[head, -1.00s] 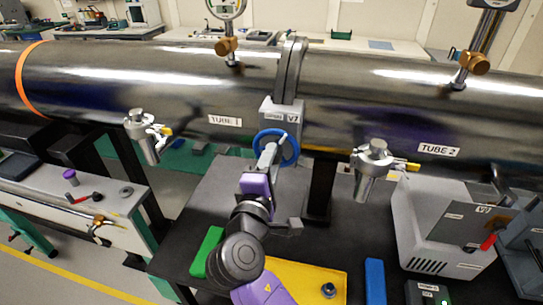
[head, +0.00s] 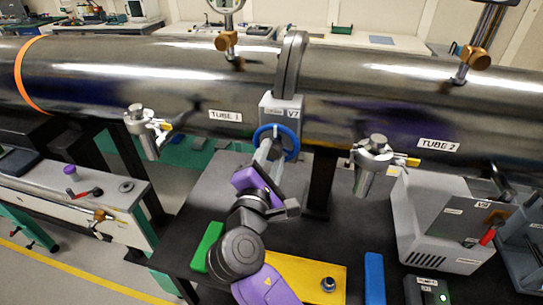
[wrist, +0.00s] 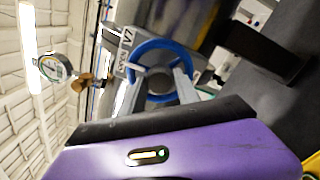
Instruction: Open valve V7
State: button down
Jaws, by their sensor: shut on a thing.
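Valve V7 is a grey block with a "V7" label (head: 293,113), set under the flange between two large steel tubes. Its blue handwheel (head: 292,142) faces me. My gripper (head: 263,150) is at the handwheel, shut on its left side in the head view. In the wrist view the blue handwheel (wrist: 137,50) shows as a ring, with the two fingers of my gripper (wrist: 168,85) reaching to it. The wrist camera is rolled, so the V7 label (wrist: 127,37) stands on its side. The exact finger contact is partly hidden.
TUBE 1 (head: 130,75) and TUBE 2 (head: 430,95) run across above the bench. Metal fittings (head: 147,132) and (head: 373,160) hang on both sides of the valve. A grey unit with a red handle (head: 487,237) stands right. A green block (head: 207,246) and yellow plate (head: 315,275) lie below.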

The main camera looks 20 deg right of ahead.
jog(key=shift+f, duration=0.15)
jog(key=c, duration=0.9)
grip_release()
jog(key=b+v, duration=0.2)
jog(key=v, duration=0.6)
